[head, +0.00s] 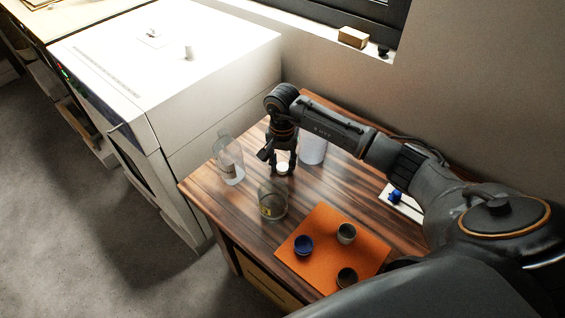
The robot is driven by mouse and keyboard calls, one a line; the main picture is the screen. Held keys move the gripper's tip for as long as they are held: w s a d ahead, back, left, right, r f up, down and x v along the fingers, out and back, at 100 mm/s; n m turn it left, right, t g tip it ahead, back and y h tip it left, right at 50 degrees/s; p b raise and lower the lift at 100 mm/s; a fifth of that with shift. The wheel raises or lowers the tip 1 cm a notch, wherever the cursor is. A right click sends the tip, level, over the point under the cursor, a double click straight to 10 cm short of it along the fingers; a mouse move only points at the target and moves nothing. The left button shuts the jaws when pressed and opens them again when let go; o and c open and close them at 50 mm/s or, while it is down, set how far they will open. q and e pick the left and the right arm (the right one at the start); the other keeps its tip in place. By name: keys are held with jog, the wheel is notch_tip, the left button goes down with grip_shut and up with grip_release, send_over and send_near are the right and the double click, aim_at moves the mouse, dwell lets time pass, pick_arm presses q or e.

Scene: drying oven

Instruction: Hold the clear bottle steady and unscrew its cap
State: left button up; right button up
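A clear bottle (230,160) stands on the wooden table near its left edge, beside the white oven. I see no cap on its neck. My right gripper (282,167) points down to the right of this bottle and apart from it. Its fingertips are on either side of a small white round piece (283,168) that looks like a cap. I cannot tell whether the fingers press on it or what it rests on. My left gripper is not in view.
A clear glass vessel with a yellow label (272,200) stands in front of my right gripper. Another clear container (313,150) is behind it, partly hidden by my arm. An orange mat (320,262) bears small dark and blue cups. The white oven (175,75) borders the table's left.

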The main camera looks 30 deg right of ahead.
aim_at(283, 167)
jog(key=o, duration=0.3)
jog(key=shift+r, duration=0.15)
jog(key=shift+r, duration=0.3)
notch_tip(283, 167, up, 12)
jog(key=shift+f+b, duration=0.25)
jog(key=shift+b, duration=0.4)
